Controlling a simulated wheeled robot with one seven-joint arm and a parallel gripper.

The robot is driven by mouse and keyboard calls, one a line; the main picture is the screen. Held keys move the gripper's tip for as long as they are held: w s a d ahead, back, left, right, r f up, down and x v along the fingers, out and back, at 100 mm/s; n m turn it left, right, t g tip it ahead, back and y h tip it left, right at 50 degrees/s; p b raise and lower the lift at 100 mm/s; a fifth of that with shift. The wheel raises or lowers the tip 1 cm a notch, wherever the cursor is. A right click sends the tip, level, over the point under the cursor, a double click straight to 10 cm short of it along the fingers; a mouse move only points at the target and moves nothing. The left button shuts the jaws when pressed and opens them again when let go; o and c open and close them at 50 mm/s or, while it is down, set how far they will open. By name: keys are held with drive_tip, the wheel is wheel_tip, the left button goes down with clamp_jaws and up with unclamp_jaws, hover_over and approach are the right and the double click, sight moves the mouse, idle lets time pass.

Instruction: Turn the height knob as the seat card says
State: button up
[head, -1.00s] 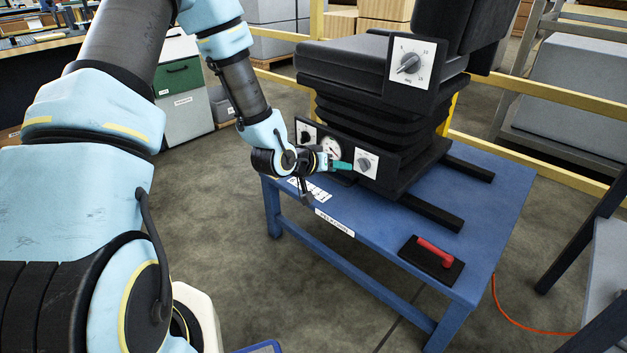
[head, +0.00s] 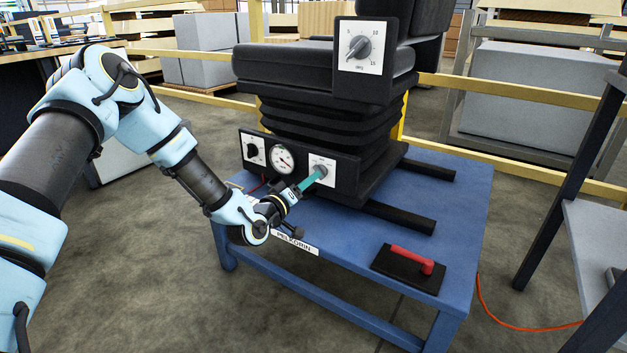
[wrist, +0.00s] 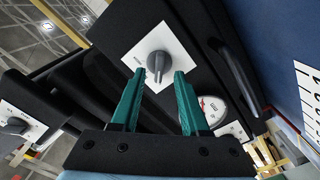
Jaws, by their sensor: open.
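A grey knob on a white plate, at the right of the seat base's front panel, shows in the wrist view (wrist: 158,63). Its plate also shows in the head view (head: 325,165). Its lettering is too small to read, so I cannot confirm it is the height knob. My gripper (wrist: 159,74) is open, its teal fingers pointing at this knob, one tip on either side; contact cannot be told. In the head view my gripper (head: 322,172) reaches the panel from the front left. A white marked sheet (wrist: 309,92), possibly the seat card, is partly visible in the wrist view.
A round gauge (head: 282,159) and another knob (head: 253,151) sit left on the panel. A dial with degree marks (head: 359,47) is on the seat's side. A red-handled black block (head: 410,262) lies on the blue table (head: 455,225). Yellow rails (head: 520,92) run behind.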

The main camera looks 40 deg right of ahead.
drive_tip(key=shift+x, duration=1.8)
drive_tip(key=shift+s, duration=0.1)
clamp_jaws()
